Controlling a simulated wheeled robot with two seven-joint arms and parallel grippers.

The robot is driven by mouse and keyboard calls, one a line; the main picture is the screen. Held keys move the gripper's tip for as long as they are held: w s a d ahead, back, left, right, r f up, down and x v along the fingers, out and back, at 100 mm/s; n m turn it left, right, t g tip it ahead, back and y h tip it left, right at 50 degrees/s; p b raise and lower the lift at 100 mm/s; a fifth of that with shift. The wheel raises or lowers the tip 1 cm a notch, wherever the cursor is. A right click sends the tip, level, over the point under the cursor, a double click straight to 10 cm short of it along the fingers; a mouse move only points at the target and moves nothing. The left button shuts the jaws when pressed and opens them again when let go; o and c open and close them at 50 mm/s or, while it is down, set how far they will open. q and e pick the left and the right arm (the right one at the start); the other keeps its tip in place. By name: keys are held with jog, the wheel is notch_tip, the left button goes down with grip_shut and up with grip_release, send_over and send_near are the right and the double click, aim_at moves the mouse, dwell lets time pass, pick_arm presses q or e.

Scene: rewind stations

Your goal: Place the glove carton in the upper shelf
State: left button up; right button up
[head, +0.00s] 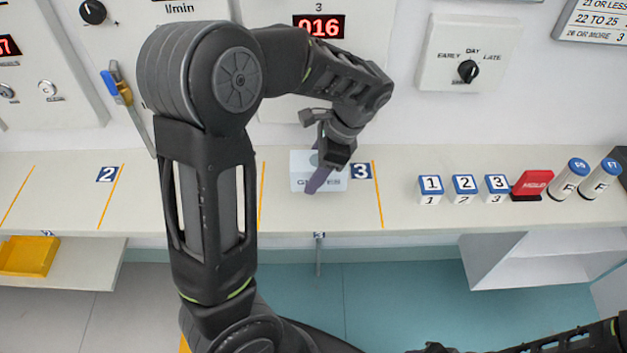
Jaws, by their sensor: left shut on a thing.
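The glove carton (301,180), a small white box with dark lettering, is on the counter in front of the blue 3 label (361,171). My left gripper (322,172) reaches down over it from above and is shut on it. A purple strip shows at the carton's front where the fingers are, covering part of the lettering. I cannot tell whether the carton touches the counter. A white open shelf unit (490,262) stands below the counter at the right, with a board inside. My right arm shows only at the bottom right edge; its gripper is not visible.
Several blocks, including a numbered one (430,189), a red block (532,185) and two cylinders (569,179), stand on the right of the counter (210,165). A yellow bin (28,256) sits on a lower left shelf. A dial panel (468,52) is on the wall.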

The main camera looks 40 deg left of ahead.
pick_arm(q)
jog(key=shift+f, duration=1.85)
jog(key=shift+f, duration=0.1)
jog(key=o, duration=1.6)
jog(key=shift+c, duration=0.2)
